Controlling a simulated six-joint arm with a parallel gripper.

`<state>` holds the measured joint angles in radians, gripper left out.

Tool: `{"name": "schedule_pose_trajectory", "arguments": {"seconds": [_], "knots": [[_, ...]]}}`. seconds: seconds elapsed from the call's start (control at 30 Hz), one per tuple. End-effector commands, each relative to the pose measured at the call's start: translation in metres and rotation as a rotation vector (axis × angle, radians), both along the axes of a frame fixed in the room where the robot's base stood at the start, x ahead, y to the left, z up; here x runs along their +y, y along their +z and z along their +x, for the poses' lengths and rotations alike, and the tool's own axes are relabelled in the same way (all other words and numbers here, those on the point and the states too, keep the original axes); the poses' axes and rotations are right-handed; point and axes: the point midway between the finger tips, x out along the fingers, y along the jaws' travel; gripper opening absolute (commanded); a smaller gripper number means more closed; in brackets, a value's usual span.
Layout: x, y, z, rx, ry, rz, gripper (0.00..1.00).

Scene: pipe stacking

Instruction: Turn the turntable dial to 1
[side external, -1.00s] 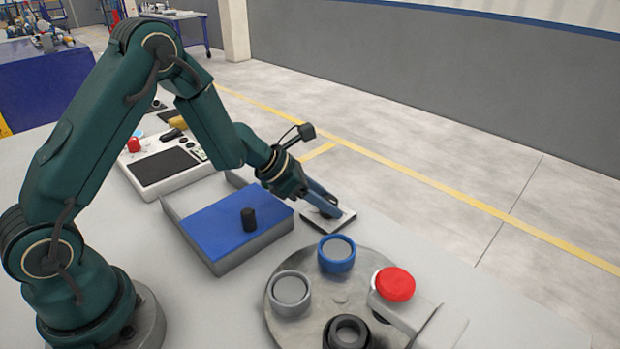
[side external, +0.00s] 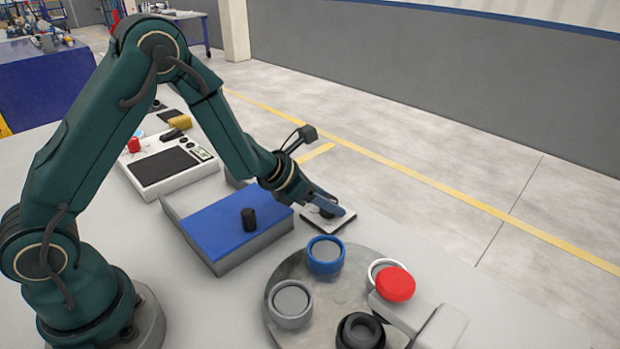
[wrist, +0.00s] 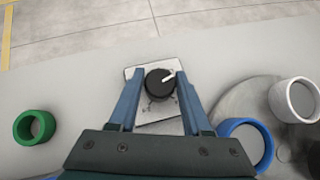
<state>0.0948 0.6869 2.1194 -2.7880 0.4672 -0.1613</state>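The dial is a black round knob (wrist: 160,82) on a light square plate (wrist: 159,122), seen in the wrist view with its white pointer toward the upper right. The plate's markings are too small to read. My gripper (wrist: 157,72) is open, with one blue finger on each side of the knob and gaps showing between. In the side view my gripper (side external: 328,205) reaches down over the dial plate (side external: 326,222), hiding much of the knob. The grey turntable (side external: 337,289) carries a blue ring (side external: 325,255), a grey ring (side external: 290,304), a black ring (side external: 360,331) and a white ring (side external: 379,268).
A blue-topped box (side external: 220,222) with a black knob (side external: 249,220) stands left of the dial. A white control panel (side external: 172,165) lies farther back. A green ring (wrist: 34,127) shows at left in the wrist view.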

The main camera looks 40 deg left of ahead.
Motion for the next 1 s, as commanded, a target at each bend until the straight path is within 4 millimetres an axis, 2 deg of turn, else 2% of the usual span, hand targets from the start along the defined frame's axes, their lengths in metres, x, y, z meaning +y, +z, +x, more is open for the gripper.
{"name": "schedule_pose_trajectory", "arguments": {"seconds": [0.07, 0.4, 0.8, 1.0], "knots": [[0.000, 0.000, 0.000, -0.001, 0.000, 0.000, 0.74], [0.001, 0.001, -0.002, 0.003, 0.000, 0.001, 0.74], [0.009, 0.030, -0.027, -0.001, 0.001, 0.000, 0.74], [0.012, 0.036, -0.034, 0.000, 0.001, 0.001, 0.74]]}}
